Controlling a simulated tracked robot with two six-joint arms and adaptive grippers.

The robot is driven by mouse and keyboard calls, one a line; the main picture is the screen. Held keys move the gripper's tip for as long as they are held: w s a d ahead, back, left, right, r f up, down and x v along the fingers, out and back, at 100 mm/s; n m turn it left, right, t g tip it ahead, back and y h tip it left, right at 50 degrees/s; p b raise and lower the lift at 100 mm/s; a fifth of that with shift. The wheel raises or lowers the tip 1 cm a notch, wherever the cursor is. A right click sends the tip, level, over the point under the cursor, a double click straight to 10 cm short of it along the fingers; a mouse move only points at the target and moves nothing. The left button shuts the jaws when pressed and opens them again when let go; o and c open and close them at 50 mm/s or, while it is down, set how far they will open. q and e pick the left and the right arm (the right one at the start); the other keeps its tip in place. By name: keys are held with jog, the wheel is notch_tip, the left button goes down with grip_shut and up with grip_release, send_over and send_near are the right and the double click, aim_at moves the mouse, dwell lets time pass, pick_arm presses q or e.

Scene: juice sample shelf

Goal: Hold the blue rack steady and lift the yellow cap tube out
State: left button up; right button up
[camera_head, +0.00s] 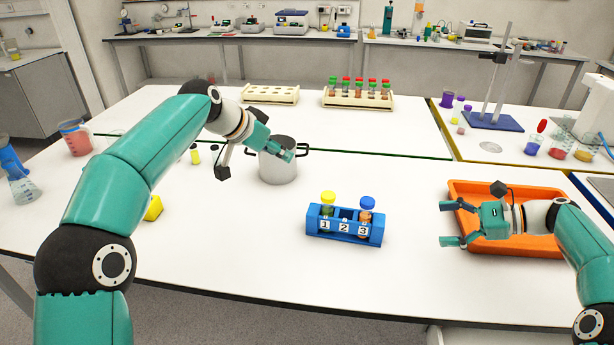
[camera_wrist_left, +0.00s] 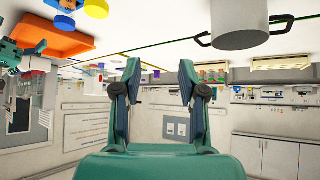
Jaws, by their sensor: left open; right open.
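The blue rack (camera_head: 376,236), with labels 1, 2 and 3, stands upright on the white table. The yellow cap tube (camera_head: 328,198) stands in slot 1 and a blue cap tube (camera_head: 366,204) in slot 3; slot 2 looks empty. My left gripper (camera_head: 286,152) is open and empty by the pot, behind and left of the rack. Its two fingers (camera_wrist_left: 158,85) stand apart in the left wrist view, where the picture is upside down and the yellow cap (camera_wrist_left: 96,9) shows at the top. My right gripper (camera_head: 447,223) is open and empty, right of the rack, fingers pointing left.
A grey metal pot (camera_head: 278,168) with black handles stands close to my left gripper. An orange tray (camera_head: 510,246) lies under my right gripper. A cream rack of capped tubes (camera_head: 357,102) stands farther back. The table in front of the blue rack is clear.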

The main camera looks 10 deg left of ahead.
pick_arm(q)
jog(key=s+d+f+m+g, duration=0.2)
jog(key=s+d+f+g, duration=0.1)
jog(key=d, duration=0.4)
jog(key=shift+s+d+f+y, duration=0.2)
jog(key=shift+s+d+y, duration=0.2)
jog(key=shift+s, duration=0.15)
pick_arm(e)
send_near(374, 227)
jog(key=w+a+f, duration=0.1)
jog(key=a+f, duration=0.1)
jog(key=a, duration=0.1)
jog(key=w+a+f, duration=0.3)
jog(key=a+f, duration=0.1)
jog(key=a, duration=0.1)
jog(key=shift+w+a+f, duration=0.15)
jog(key=shift+w+a, duration=0.2)
jog(key=shift+w, duration=0.05)
jog(key=shift+c, duration=0.2)
jog(key=c, duration=1.4)
